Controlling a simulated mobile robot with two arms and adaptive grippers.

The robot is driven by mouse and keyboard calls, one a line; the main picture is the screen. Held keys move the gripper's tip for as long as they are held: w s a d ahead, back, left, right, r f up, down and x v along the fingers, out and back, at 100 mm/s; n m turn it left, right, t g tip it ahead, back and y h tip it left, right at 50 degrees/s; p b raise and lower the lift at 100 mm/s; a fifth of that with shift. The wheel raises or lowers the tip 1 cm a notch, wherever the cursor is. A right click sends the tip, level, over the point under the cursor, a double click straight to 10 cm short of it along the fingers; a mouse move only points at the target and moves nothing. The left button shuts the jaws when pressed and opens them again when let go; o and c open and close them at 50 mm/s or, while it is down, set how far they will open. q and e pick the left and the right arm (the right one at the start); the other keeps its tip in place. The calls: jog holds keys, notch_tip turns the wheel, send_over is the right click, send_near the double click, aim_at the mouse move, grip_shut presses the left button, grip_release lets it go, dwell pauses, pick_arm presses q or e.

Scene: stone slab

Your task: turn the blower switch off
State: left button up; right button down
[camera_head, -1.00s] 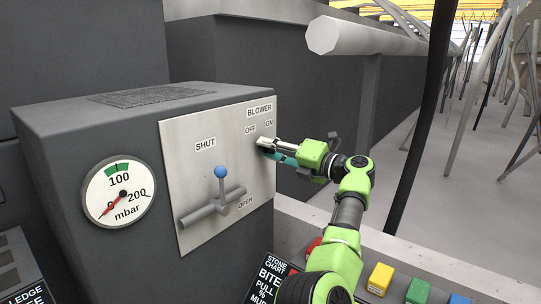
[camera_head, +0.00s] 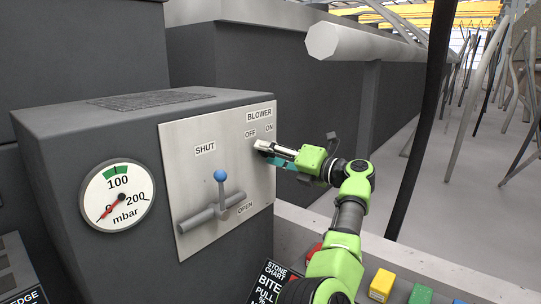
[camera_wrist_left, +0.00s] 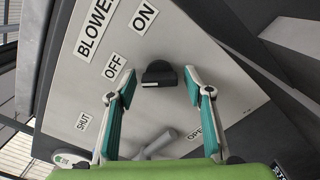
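The blower switch is a black knob (camera_wrist_left: 158,73) on the pale metal panel (camera_head: 180,150), below the BLOWER, OFF and ON labels. In the head view my left gripper (camera_head: 263,151) is at the panel just under these labels and largely hides the knob. In the left wrist view my left gripper (camera_wrist_left: 159,82) is open, with one teal-lined finger on each side of the knob at its tips. A gap shows between each finger and the knob. Which label the knob points to is hard to tell. My right gripper is not in view.
A lever with a blue ball (camera_head: 220,175) stands between the SHUT and OPEN labels, left of my gripper. A pressure gauge (camera_head: 117,195) is further left. Yellow (camera_head: 381,284) and green (camera_head: 419,294) buttons sit at lower right. A dark vertical pole (camera_head: 425,130) stands right of my arm.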

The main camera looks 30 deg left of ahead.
pick_arm(q)
jog(key=d, duration=0.7)
jog(key=shift+s+d, duration=0.25)
dwell(0.5)
